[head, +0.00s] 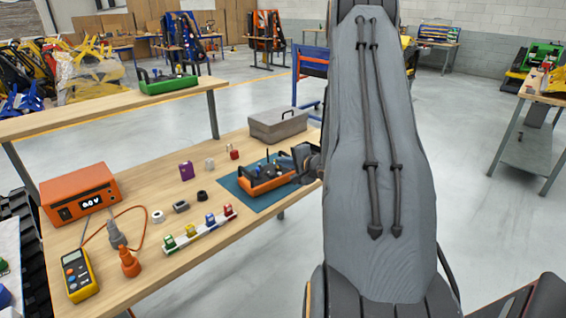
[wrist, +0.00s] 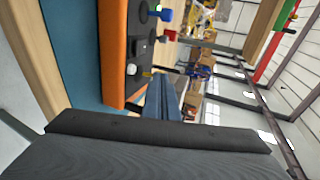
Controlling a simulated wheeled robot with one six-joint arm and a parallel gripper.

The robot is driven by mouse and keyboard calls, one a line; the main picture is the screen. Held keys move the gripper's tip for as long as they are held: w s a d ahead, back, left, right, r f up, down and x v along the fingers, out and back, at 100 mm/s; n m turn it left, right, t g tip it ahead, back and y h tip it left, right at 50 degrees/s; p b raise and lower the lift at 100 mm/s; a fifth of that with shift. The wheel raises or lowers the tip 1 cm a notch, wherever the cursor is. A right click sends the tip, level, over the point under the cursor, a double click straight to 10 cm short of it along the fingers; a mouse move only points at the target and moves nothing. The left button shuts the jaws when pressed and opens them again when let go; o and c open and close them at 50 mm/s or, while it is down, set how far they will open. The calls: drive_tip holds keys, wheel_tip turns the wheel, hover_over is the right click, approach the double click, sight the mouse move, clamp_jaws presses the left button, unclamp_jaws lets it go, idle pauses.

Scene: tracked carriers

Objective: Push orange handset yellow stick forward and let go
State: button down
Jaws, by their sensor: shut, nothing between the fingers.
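The orange handset (head: 268,184) lies on the blue-green mat (head: 237,193) at the far right part of the bench, its dark top face carrying several small sticks and knobs.
A grey lidded box (head: 278,125) stands behind the handset. A strip of coloured blocks (head: 200,230), small parts, an orange meter box (head: 80,193) and a yellow multimeter (head: 78,274) lie to the left. A green handset (head: 168,84) sits on a shelf behind.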

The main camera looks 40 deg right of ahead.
drive_tip(key=shift+r, duration=0.15)
idle(0.5)
drive_tip(key=shift+r+p, duration=0.65)
drive_tip(key=shift+p, duration=0.25)
drive_tip(key=shift+s+d, duration=0.1)
drive_tip(key=shift+s, duration=0.3)
drive_tip(key=s, duration=1.3)
drive_tip(key=shift+s+f, duration=0.1)
